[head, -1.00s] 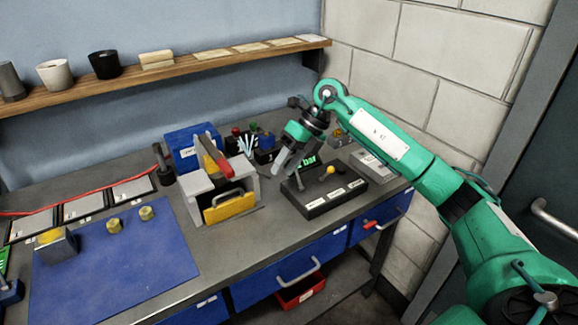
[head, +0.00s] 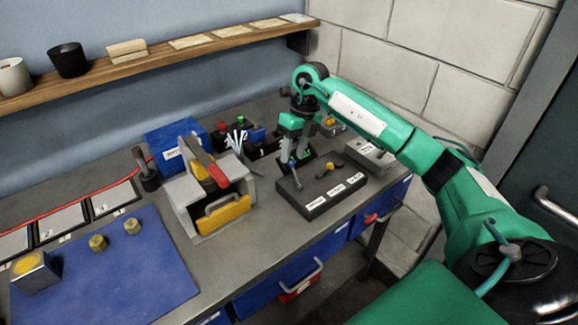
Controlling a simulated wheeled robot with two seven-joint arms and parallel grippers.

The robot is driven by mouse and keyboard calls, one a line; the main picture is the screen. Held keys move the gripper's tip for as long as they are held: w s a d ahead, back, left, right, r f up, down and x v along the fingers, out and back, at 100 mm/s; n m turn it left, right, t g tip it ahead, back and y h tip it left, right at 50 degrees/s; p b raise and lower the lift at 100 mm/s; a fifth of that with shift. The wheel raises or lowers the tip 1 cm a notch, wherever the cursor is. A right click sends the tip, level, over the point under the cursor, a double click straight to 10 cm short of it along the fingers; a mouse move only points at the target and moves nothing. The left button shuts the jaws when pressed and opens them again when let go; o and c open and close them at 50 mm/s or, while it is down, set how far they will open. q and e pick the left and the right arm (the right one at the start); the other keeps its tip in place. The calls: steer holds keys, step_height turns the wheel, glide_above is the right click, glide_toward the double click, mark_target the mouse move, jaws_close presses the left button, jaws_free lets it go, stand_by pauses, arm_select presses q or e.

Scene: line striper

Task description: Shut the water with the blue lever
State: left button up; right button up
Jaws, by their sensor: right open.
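A black block (head: 318,203) with several white labels on its front stands on the right part of the bench. A small lever with a blue tip (head: 292,164) rises from its left part. Part of the block's back is hidden behind the gripper. My left gripper is out of view.
A grey box (head: 370,156) lies to the right. A small display (head: 297,161) is partly hidden behind. A blue mat (head: 120,270) lies far left; drawers are below.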

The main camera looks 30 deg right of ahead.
mark_target(291, 164)
steer(key=p+x, duration=0.1)
steer(key=x, duration=0.4)
steer(key=shift+s+f, duration=0.1)
steer(key=shift+a+f, duration=0.1)
steer(key=shift+f, duration=0.3)
steer(key=shift+c, duration=0.2)
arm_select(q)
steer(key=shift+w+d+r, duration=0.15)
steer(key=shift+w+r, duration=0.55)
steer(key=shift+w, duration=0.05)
arm_select(e)
jaws_close()
